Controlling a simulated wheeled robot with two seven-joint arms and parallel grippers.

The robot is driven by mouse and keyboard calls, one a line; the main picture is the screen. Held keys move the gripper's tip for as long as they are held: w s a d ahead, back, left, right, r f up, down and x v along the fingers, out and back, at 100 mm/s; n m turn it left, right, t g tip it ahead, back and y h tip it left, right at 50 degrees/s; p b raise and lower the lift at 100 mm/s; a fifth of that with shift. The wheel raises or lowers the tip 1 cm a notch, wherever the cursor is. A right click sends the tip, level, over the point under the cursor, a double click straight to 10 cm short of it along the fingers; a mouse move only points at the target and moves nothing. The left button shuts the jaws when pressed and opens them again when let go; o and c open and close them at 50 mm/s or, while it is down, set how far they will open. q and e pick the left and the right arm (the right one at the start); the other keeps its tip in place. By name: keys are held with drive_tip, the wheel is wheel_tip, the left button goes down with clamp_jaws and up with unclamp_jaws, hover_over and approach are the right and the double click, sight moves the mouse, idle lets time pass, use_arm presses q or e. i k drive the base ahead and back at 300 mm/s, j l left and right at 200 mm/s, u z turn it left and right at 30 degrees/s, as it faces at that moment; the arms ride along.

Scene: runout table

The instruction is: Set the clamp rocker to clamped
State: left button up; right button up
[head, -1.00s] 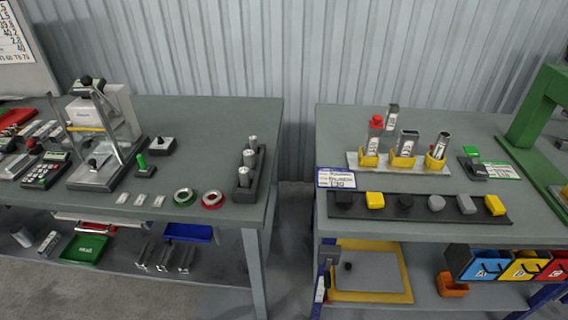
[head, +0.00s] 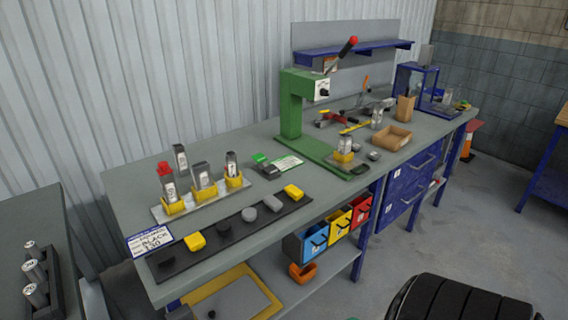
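A small dark box (head: 359,170) sits at the front of the base. Neither of my grippers is in view.
Yellow holders with grey parts stand on a plate (head: 160,213) at the left. A black strip (head: 165,270) with several caps runs along the front edge. Blue, yellow and red bins (head: 312,243) hang below. A black ribbed object (head: 450,300) is at the lower right.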

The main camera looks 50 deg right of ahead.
sight(272, 169)
drive_tip(key=z, duration=1.35)
drive_tip(key=i+l+u, duration=0.1)
drive_tip(key=i+l, duration=0.35)
drive_tip(key=i+l+u, duration=0.1)
drive_tip(key=i+l, duration=0.35)
drive_tip(key=l, duration=0.15)
drive_tip(key=i+l+u, duration=0.15)
drive_tip(key=i+l, duration=0.25)
drive_tip(key=l, duration=0.15)
